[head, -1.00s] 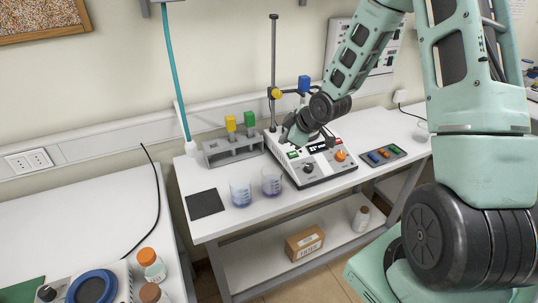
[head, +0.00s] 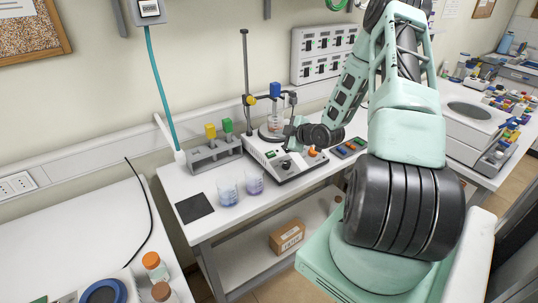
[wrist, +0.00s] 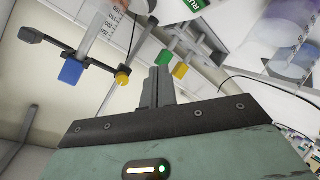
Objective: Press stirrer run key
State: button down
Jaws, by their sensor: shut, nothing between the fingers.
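The stirrer (head: 262,149) is a white box with a dark front panel on the middle bench. Its panel has a green display (head: 270,154), a dark knob (head: 286,165) and an orange knob (head: 313,152). A run key is too small to make out. My gripper (head: 289,144) is low over the panel's upper edge, and I cannot tell whether it touches. The wrist view shows its fingers (wrist: 158,82) together and empty. A glass vessel (head: 275,123) stands on the stirrer plate behind it. Part of the green display (wrist: 192,5) shows at the wrist view's top edge.
A stand rod (head: 246,75) with a blue clamp (head: 275,90) rises behind the stirrer. Two beakers (head: 228,190) (head: 254,181) stand in front-left. A small tray (head: 348,147) lies to the right. A dark mat (head: 194,208) lies left.

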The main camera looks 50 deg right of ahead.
jog(key=shift+f, duration=0.1)
jog(key=b, duration=0.4)
send_over(271, 154)
jog(key=s, duration=0.3)
notch_tip(271, 154, down, 7)
jog(key=shift+a+r, duration=0.1)
jog(key=shift+r, duration=0.05)
jog(key=shift+w+f+b, duration=0.35)
jog(key=shift+f+b, duration=0.35)
jog(key=shift+f, duration=0.15)
dwell(0.7)
jog(key=shift+w+f+b, duration=0.15)
jog(key=shift+f+b, duration=0.1)
jog(key=shift+b, duration=0.35)
jog(key=shift+w+f+b, duration=0.1)
jog(key=shift+f+b, duration=0.3)
jog(key=shift+b, duration=0.1)
dwell(0.4)
jog(key=shift+r, duration=0.1)
jog(key=shift+s+r+p, duration=0.25)
jog(key=shift+r+p, duration=0.15)
jog(key=shift+r, duration=0.3)
jog(key=shift+r, duration=0.15)
